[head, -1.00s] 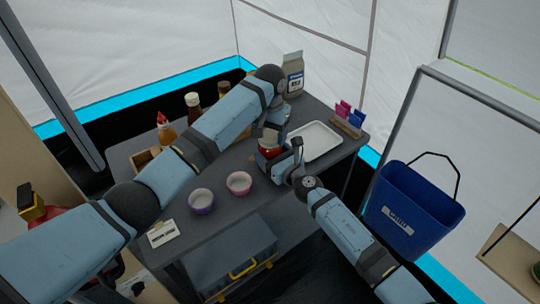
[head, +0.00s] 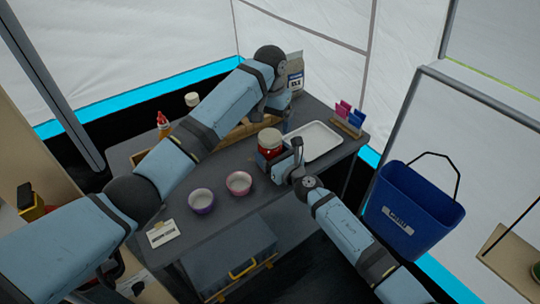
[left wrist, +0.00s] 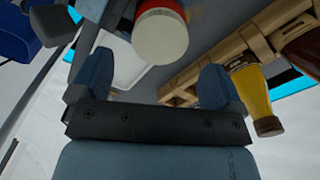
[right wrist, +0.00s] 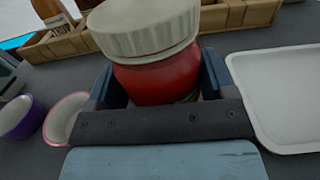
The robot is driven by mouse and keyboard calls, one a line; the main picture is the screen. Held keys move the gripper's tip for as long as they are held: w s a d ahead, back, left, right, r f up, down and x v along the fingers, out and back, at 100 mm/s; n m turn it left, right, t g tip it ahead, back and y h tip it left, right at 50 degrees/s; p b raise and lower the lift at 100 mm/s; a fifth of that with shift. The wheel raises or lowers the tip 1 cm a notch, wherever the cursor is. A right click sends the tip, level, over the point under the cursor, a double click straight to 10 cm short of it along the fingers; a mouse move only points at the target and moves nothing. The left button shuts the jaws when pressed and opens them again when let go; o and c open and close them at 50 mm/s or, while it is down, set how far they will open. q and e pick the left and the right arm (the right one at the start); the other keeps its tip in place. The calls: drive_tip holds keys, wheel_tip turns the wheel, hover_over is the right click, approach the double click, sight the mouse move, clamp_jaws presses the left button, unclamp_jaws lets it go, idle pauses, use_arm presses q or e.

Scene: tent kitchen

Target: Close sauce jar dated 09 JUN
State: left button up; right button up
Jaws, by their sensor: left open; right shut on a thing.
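A jar of red sauce (head: 268,152) stands on the dark table with a cream lid (head: 270,136) on its top. My right gripper (right wrist: 158,82) is shut around the red jar body, low under the lid. In the right wrist view the lid (right wrist: 145,25) sits on the jar's mouth and looks slightly tilted; I cannot tell whether it is tight. My left gripper (left wrist: 155,78) is open and empty, above and behind the jar, apart from the lid. The left wrist view shows the lid (left wrist: 160,38) beyond its fingers. No date is readable on the jar.
A white tray (head: 334,148) lies right of the jar. Purple (head: 201,203) and pink (head: 238,185) bowls stand at the front left. A wooden rack (right wrist: 235,14) with bottles is behind. A paper bag (head: 295,72) and a card holder (head: 347,122) stand at the back and right.

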sight(270, 135)
use_arm(q)
drive_tip(key=shift+c, duration=0.3)
wheel_tip(270, 135, up, 4)
drive_tip(key=shift+f+m, duration=0.25)
drive_tip(key=shift+m, duration=0.25)
drive_tip(key=shift+f, duration=4.05)
drive_tip(key=c, duration=0.9)
drive_tip(key=shift+c, duration=0.2)
